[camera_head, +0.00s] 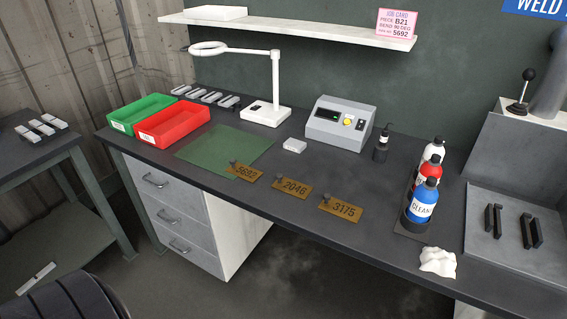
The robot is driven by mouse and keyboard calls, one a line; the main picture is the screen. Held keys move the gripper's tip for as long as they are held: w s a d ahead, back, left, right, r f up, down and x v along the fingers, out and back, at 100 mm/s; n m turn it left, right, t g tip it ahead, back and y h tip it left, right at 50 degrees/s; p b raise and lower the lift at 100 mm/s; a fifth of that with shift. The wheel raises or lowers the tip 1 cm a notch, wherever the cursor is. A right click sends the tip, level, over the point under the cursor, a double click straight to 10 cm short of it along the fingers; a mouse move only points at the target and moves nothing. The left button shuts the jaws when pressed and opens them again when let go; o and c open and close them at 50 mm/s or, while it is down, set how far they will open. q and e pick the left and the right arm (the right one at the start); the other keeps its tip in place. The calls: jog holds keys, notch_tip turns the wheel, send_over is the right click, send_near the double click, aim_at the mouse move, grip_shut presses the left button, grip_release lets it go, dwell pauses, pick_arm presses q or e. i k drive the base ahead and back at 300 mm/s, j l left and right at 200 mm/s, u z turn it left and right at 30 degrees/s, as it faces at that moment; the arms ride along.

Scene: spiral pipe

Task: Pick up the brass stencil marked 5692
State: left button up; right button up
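The brass stencil marked 5692 (244,173) lies flat on the dark workbench, at the front right edge of the green mat and partly over it. It has a small dark knob at its upper left. The brass stencil marked 2046 (291,188) lies to its right, and the brass stencil marked 3175 (341,209) lies further right, nearer the bench's front edge. Both have similar knobs. Neither of my grippers is in the view.
Green (140,112) and red (173,123) trays stand at the bench's left. A magnifier lamp (265,113) and grey control box (340,123) stand behind the stencils. Bottles (421,201) and a white crumpled cloth (437,262) are to the right. A pink job card (396,23) stands on the shelf.

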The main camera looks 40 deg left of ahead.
aim_at(250, 175)
jog(key=j+z, duration=0.2)
jog(key=j, duration=0.3)
jog(key=j+z, duration=0.2)
jog(key=j, duration=0.35)
jog(key=k+j+z, duration=0.2)
jog(key=j, duration=0.3)
jog(key=j+z, duration=0.2)
jog(key=j, duration=0.3)
jog(key=k+j+z, duration=0.2)
jog(key=j, duration=0.3)
